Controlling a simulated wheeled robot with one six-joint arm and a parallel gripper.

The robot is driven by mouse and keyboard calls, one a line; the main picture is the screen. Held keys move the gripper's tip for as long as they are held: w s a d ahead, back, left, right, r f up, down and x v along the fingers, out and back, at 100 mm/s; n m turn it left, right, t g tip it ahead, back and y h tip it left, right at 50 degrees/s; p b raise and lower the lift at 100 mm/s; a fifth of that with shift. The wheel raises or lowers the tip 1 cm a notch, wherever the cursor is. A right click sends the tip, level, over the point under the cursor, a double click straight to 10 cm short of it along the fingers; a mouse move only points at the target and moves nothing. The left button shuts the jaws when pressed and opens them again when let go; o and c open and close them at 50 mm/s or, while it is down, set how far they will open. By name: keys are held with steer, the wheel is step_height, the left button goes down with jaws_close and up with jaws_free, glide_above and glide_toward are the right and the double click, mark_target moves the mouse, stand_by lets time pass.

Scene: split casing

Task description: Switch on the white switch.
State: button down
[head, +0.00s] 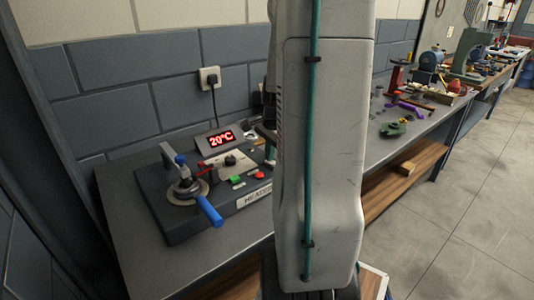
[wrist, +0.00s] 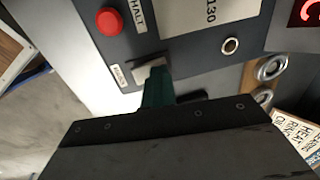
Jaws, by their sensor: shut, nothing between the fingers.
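The white switch (wrist: 146,72) sits on the grey front of the heater unit, beside a small label, in the wrist view. My gripper (wrist: 157,84) is shut and empty, its green fingertips right at the switch and covering part of it. I cannot tell whether they touch it. In the head view my arm hides the switch, and only a bit of green fingertip (head: 270,152) shows at the arm's left edge.
The heater unit (head: 170,222) stands on the workbench (head: 150,275), with a red display (head: 221,139), a red button (head: 259,175), a green button (head: 237,180) and a blue-handled clamp (head: 209,210). Metal rings (wrist: 271,67) lie near the switch. Tools crowd the bench to the right.

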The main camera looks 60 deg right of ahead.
steer(key=shift+s+a, duration=0.1)
steer(key=shift+s, duration=0.1)
steer(key=shift+s+a, duration=0.2)
steer(key=shift+s, duration=0.45)
step_height(320, 180, up, 14)
steer(key=s, duration=0.2)
steer(key=shift+s+a, duration=0.25)
steer(key=shift+a, duration=0.15)
steer(key=shift+f, duration=0.1)
